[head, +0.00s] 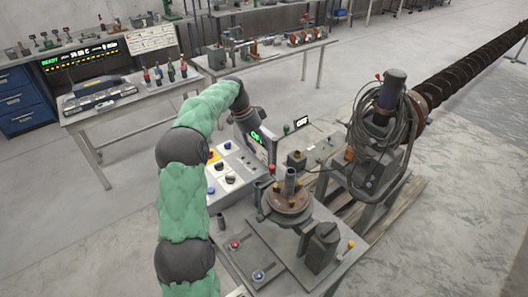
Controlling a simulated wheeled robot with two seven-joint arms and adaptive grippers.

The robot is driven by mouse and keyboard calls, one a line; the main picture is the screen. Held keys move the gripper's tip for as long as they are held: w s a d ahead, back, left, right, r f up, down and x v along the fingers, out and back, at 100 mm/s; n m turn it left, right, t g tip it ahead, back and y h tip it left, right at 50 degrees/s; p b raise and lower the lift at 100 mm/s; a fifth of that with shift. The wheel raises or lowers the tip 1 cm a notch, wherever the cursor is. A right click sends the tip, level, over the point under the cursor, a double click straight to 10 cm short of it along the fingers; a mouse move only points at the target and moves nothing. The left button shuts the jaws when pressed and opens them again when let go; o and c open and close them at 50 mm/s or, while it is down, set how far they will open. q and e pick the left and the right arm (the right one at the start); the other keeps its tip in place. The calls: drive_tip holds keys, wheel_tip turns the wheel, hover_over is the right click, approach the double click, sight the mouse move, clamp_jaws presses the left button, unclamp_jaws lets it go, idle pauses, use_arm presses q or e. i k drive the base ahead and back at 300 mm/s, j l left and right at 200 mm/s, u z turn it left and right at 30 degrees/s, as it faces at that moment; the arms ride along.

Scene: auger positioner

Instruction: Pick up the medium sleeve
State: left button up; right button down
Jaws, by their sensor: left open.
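My left arm, in green covers, reaches up from the bottom. Its dark gripper (262,148) points down above the back of the near bench, by the control box. It is open, and I see nothing held in it; its fingertips are small and partly lost against the equipment. A grey upright tube (290,184) stands on the brown round plate of the positioner (287,207), to the right of and below the gripper in the picture. A small dark cylinder (221,222) stands on the bench close to my forearm. I cannot tell which piece is the medium sleeve. My right gripper is not in view.
The control box (228,176) with coloured buttons is beside my arm. A dark block (322,247) stands at the bench's front right. The cable-wrapped auger drive (385,135) rises on the right. Tool tables (120,100) stand behind; open floor lies right.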

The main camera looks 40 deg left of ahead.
sight(290, 173)
drive_tip(key=k, duration=1)
